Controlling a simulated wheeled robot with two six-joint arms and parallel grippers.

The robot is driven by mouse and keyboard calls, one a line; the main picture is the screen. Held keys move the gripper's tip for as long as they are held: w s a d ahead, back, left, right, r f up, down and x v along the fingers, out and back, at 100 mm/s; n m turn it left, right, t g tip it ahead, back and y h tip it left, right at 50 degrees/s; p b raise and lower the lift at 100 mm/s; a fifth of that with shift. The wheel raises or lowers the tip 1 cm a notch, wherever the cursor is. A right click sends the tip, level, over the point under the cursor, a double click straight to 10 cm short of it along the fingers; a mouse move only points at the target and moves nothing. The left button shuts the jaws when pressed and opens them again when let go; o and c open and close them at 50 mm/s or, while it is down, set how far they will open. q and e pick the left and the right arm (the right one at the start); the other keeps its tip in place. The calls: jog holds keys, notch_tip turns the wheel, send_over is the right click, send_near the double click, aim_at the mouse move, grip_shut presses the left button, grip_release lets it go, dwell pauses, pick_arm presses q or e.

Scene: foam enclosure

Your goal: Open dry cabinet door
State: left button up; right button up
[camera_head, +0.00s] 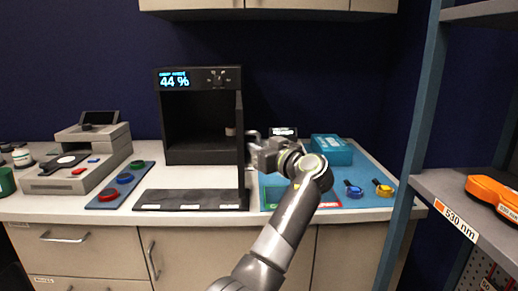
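The dry cabinet (202,78) is a black box at the back of the bench, with a lit display reading 44 %. Its front is uncovered and its dark interior shows. The door (240,180) stands swung out toward me at the cabinet's right side, seen almost edge-on.
A black mat (180,200) lies before the cabinet. A blue strip with coloured discs (124,178) and a grey instrument (85,160) are at left. A teal box (331,149) stands at right. A shelf post (412,145) rises at right.

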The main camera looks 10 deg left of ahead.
pick_arm(q)
jog(key=shift+o, duration=0.4)
